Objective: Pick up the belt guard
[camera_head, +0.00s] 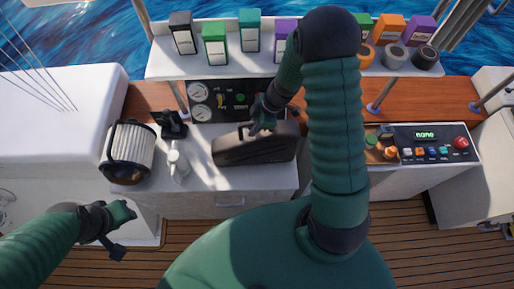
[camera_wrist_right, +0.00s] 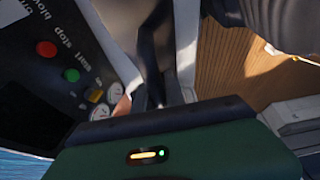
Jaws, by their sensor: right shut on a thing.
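The belt guard (camera_head: 240,150) is a long dark housing, tilted slightly, over the white counter in the middle of the head view. My right gripper (camera_head: 263,122) reaches down from above and is shut on its upper edge. In the right wrist view a dark part of the guard (camera_wrist_right: 160,35) runs into my right gripper (camera_wrist_right: 165,95). I cannot tell whether the guard's underside still touches the counter. My left gripper (camera_head: 120,232) is at the lower left, empty, with its fingers apart, away from the guard.
A white ribbed filter (camera_head: 130,150), a small black device (camera_head: 170,124) and a white bottle (camera_head: 178,162) stand left of the guard. A gauge panel (camera_head: 220,100) is behind. A shelf (camera_head: 350,62) above holds boxes and rolls. A control box (camera_head: 425,145) sits right.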

